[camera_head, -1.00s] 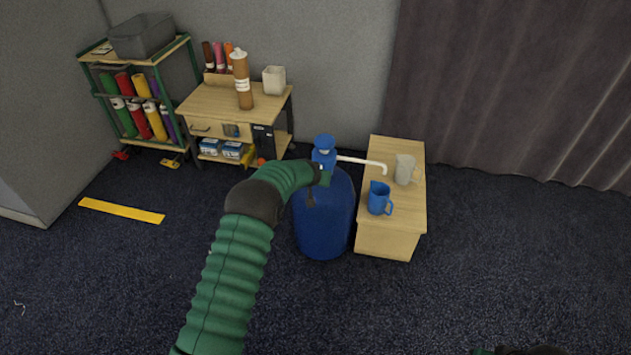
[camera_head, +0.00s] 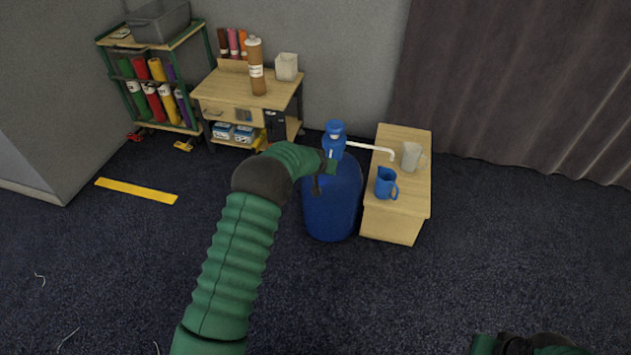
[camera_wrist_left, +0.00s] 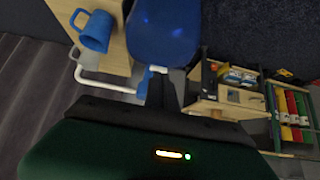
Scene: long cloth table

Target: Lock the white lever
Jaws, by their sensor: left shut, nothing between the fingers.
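A white bar (camera_head: 370,147) reaches right from the blue pump head (camera_head: 335,138) on top of a blue drum (camera_head: 332,208), its bent end over a small wooden table. I take it for the white lever; no other lever stands out. The white bar also shows in the left wrist view (camera_wrist_left: 98,84). My left gripper (camera_head: 326,170) is shut and empty beside the pump head, at the drum's top left. In the left wrist view its dark fingers (camera_wrist_left: 160,88) are close to the drum; I cannot tell whether they touch anything. My right gripper's fingers are not visible.
The small wooden table (camera_head: 400,225) right of the drum holds a blue jug (camera_head: 385,184) and a pale mug (camera_head: 411,156). A workbench (camera_head: 235,90) and a shelf rack (camera_head: 150,95) stand behind left.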

